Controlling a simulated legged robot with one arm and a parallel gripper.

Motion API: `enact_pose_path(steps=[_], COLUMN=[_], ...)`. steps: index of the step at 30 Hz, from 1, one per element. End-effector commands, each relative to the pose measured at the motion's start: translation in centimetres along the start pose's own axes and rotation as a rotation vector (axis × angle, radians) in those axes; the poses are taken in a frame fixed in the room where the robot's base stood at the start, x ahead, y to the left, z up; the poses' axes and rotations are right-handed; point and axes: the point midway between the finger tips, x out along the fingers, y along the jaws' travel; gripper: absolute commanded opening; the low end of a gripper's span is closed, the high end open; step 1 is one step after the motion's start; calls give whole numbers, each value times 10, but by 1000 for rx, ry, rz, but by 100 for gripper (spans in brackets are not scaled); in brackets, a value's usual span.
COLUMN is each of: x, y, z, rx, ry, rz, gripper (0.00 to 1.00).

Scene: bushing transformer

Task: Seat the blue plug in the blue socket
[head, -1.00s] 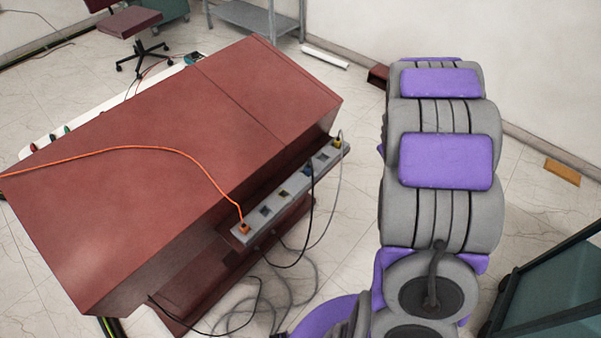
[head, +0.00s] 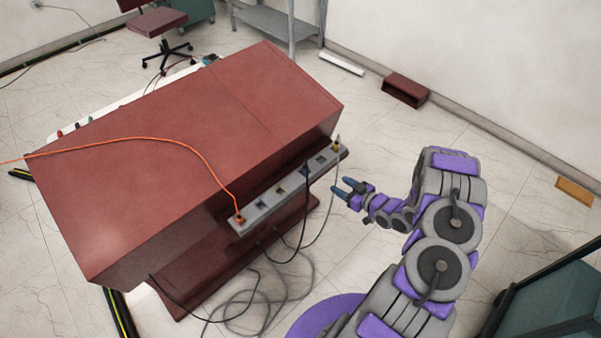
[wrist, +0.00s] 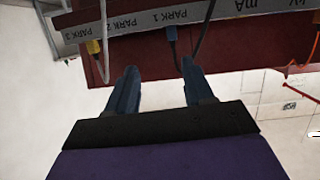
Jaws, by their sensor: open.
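The blue plug (head: 304,170), with a dark cable, sits in the grey socket strip (head: 253,216) along the red cabinet's side. In the wrist view the blue plug (wrist: 171,34) is by the upside-down label PARK 1. My gripper (head: 343,187) is open and empty, to the right of the strip and apart from it. In the wrist view my gripper (wrist: 159,67) has two spread blue fingers, with the plug beyond them, nearer the right finger. Small sockets (head: 279,192) show between the orange and blue plugs; I cannot tell which is the blue socket.
A yellow plug (head: 336,145) sits at the strip's far end and an orange plug (head: 240,219) at its near end. The red cabinet (head: 190,150) fills the left. Loose cables (head: 255,295) lie on the floor. Open floor lies right of the cabinet.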

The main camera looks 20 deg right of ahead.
Motion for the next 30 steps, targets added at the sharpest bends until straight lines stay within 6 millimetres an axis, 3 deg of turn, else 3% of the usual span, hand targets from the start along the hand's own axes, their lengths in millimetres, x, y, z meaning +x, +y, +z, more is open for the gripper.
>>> enact_pose_path(steps=[7,21,30], x=[6,93,120], y=[-14,-13,-13], z=[-4,-8,-12], rx=[26,29,27], ry=[74,75,74], rz=[-19,-21,-17], gripper=[52,52,52])
